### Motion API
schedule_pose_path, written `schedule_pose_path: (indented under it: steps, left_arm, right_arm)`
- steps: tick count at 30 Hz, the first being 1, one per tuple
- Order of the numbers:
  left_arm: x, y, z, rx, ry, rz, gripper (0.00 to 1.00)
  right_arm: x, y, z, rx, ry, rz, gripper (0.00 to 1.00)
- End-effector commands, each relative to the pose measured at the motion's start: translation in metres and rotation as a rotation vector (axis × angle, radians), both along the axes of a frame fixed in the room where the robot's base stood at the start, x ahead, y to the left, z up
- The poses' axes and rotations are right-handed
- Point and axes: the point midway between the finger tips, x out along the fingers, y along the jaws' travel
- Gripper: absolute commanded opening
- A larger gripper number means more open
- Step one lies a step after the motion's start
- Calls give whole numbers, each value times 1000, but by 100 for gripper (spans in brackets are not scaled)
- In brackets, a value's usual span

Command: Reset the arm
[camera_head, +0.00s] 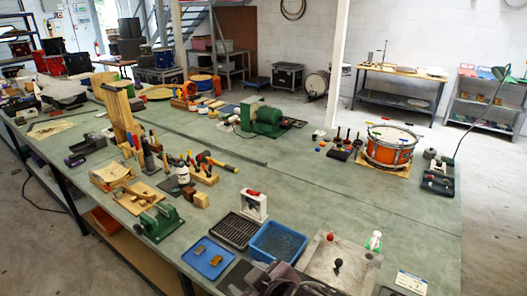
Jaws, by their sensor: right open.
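My right gripper (283,281) shows as a dark grey shape at the bottom edge, low over the front of the bench and partly cut off by the frame. It is open, and I see nothing held in it. It is just in front of the blue bin (277,241) and left of a metal plate with a black knob (338,264). My left gripper is not in view.
The green bench (330,185) carries an orange drum (390,147), a green machine (263,117), hammers (219,162), a blue tray (208,258), a black rack (235,230) and a green vise (161,221). The bench's middle right is clear.

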Motion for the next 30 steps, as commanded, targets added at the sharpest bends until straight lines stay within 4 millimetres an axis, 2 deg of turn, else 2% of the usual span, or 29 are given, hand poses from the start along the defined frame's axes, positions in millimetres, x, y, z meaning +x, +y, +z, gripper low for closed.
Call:
schedule_pose_path:
  steps: [1,3,6,9,15,19,21,26,30]
  left_arm:
    - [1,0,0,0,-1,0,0]
    - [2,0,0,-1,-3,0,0]
    - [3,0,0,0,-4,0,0]
    - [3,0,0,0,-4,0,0]
    - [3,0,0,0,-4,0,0]
    - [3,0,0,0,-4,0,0]
    - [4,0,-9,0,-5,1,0]
    - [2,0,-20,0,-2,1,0]
    - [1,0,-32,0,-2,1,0]
  right_arm:
    - [-6,-31,-16,2,88,-104,50]
    - [-17,-71,-35,-12,195,-230,50]
    - [-37,-116,-58,-38,323,-365,50]
    - [-58,-150,-76,-61,427,-465,50]
    - [-103,-201,-99,-101,600,-613,50]
    - [-134,-228,-109,-128,701,-694,50]
    - [-124,-224,-139,-131,699,-684,50]
    - [-115,-222,-195,-137,712,-681,50]
    - [-110,-220,-255,-144,727,-677,50]
